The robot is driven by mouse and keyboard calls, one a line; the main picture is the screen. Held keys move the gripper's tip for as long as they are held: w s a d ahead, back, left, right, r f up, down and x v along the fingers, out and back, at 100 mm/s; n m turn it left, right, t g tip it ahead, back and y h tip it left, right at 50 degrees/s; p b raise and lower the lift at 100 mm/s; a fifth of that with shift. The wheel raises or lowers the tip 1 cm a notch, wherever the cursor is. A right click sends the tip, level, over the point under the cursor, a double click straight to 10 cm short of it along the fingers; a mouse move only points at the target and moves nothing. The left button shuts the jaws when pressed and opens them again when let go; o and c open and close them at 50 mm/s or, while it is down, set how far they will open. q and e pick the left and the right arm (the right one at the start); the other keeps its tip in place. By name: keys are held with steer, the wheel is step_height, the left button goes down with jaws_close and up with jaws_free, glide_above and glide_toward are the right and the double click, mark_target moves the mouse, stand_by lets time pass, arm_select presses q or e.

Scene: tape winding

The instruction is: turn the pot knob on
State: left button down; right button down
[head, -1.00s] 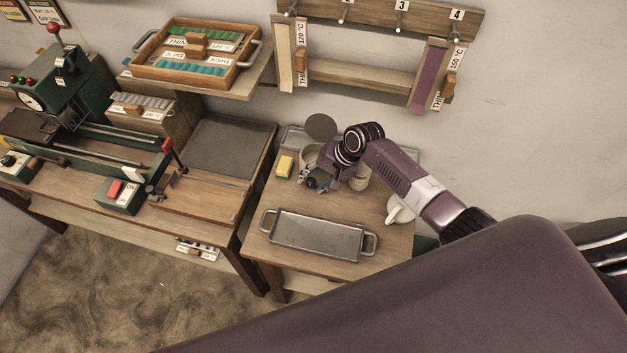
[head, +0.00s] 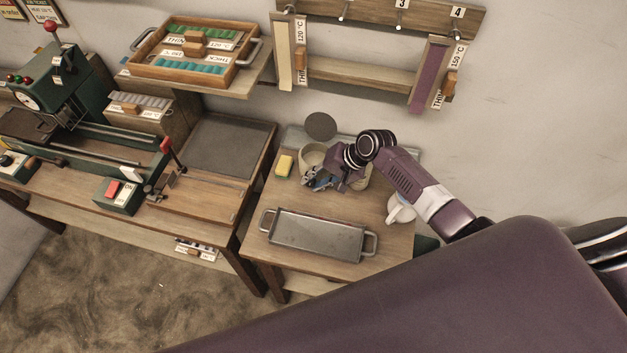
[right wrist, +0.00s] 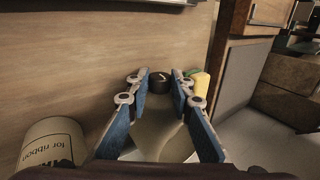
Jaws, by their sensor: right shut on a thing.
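The pot (head: 311,157) is a pale round vessel at the back of the small wooden table, with a round grey lid (head: 320,127) behind it. Its knob (right wrist: 160,83) is black with a pale mark on top and shows between my right fingertips in the right wrist view. My right gripper (right wrist: 163,82) has blue-padded fingers shut on the knob from two sides. In the head view my right gripper (head: 318,182) is low in front of the pot, and it hides the knob. My left gripper is in neither view.
A yellow sponge (head: 284,165) lies left of the pot. A metal tray (head: 317,235) lies in front. A white jug-like thing (head: 401,209) stands to the right. A cup labelled "for ribbon" (right wrist: 50,147) is close to my right gripper.

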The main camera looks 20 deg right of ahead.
steer(key=c, duration=1.7)
jaws_free()
steer(key=shift+s, duration=0.1)
steer(key=shift+v, duration=6)
steer(key=shift+c, duration=0.2)
